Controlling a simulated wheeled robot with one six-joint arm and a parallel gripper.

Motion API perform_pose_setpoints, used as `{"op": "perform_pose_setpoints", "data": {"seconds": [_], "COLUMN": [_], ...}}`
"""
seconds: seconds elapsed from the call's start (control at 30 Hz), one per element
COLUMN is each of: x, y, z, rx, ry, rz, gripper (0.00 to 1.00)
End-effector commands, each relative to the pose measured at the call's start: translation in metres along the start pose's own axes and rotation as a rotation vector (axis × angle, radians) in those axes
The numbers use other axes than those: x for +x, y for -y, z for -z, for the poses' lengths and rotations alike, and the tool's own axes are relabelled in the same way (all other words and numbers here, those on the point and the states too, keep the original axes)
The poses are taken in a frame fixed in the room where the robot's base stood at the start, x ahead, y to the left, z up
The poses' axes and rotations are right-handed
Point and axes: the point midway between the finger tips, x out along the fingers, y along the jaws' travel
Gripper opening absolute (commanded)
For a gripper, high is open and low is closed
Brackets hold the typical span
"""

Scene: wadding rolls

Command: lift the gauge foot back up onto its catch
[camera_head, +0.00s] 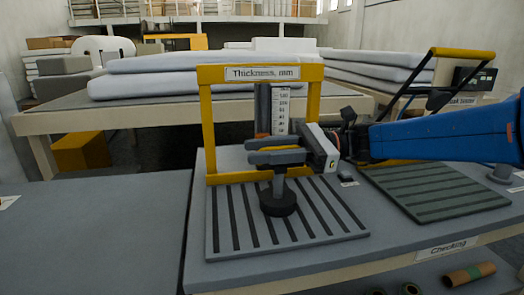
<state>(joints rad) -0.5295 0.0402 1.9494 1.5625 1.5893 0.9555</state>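The gauge has a yellow frame (208,130) with a sign reading "Thickness, mm" and an upright scale (281,105) inside it. The gauge foot (278,201) is a dark round disc on a grey stem, low over the slotted grey plate (225,238); I cannot tell whether it touches the plate. My gripper (270,151) reaches in from the right, with its two grey fingers pointing left across the top of the stem, just below the scale. The fingers hide the upper stem, and the catch cannot be made out. Whether they grip the stem is unclear.
A green ribbed mat (435,190) lies right of the gauge, with a yellow-handled device (465,85) behind it. The grey table at left (90,240) is mostly clear. Cardboard tubes (468,274) sit below the "Checking" edge.

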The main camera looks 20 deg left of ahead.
Motion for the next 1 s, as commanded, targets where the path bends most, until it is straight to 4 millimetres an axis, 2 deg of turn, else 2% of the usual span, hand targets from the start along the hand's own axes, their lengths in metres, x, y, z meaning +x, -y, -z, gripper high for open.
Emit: {"op": "perform_pose_setpoints", "data": {"seconds": [0.13, 0.17, 0.27, 0.53, 0.67, 0.9, 1.0], "x": [0.0, 0.0, 0.0, 0.0, 0.0, 0.0, 0.0], "y": [0.0, 0.0, 0.0, 0.001, 0.007, 0.021, 0.024], "z": [0.0, 0.0, 0.0, -0.007, -0.034, -0.101, -0.119], "rx": [0.0, 0.0, 0.0, -0.002, -0.005, -0.006, -0.003], "ry": [0.0, 0.0, 0.0, 0.0, 0.0, 0.0, 0.0], "rz": [0.0, 0.0, 0.0, 0.0, 0.0, 0.001, 0.001], "gripper": [0.29, 0.24, 0.0, 0.0, 0.0, 0.0, 0.0]}}
